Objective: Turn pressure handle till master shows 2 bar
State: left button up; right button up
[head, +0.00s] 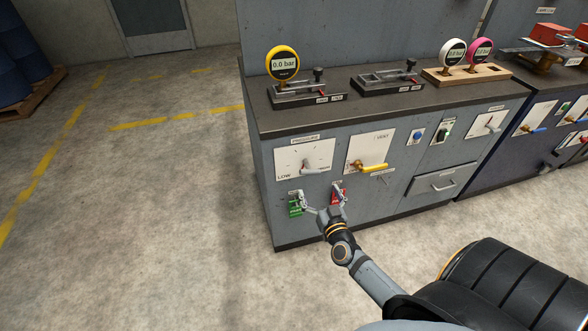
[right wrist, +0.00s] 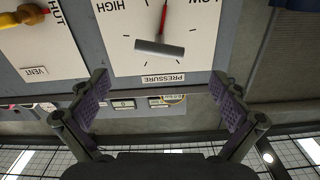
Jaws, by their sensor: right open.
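The pressure handle (head: 318,168) is a grey bar on a white panel (head: 292,160) marked LOW, at the left of the grey cabinet front. In the right wrist view the handle (right wrist: 160,48) appears upside down with a red pointer (right wrist: 164,12), between the words HIGH and LOW. The yellow gauge (head: 283,64) on the bench top reads 0.0 bar; I cannot read a master label on it. My right gripper (head: 322,203) is open and empty, in front of the cabinet below the handle and apart from it. Its spread fingers (right wrist: 165,95) show in the right wrist view. My left gripper is not in view.
Right of the panel is a VENT panel with a yellow handle (head: 370,167). White (head: 453,53) and pink (head: 480,51) gauges stand on a wooden block (head: 466,75).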

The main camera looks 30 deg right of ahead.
aim_at(309, 167)
jog(key=b+x, duration=0.1)
jog(key=x, duration=0.8)
jog(key=shift+w+f+b, duration=0.1)
jog(key=shift+b, duration=0.3)
jog(key=shift+w+d, duration=0.15)
jog(key=shift+w, duration=0.4)
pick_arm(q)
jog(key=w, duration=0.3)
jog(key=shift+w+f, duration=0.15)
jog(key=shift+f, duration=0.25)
pick_arm(e)
jog(key=c, duration=1)
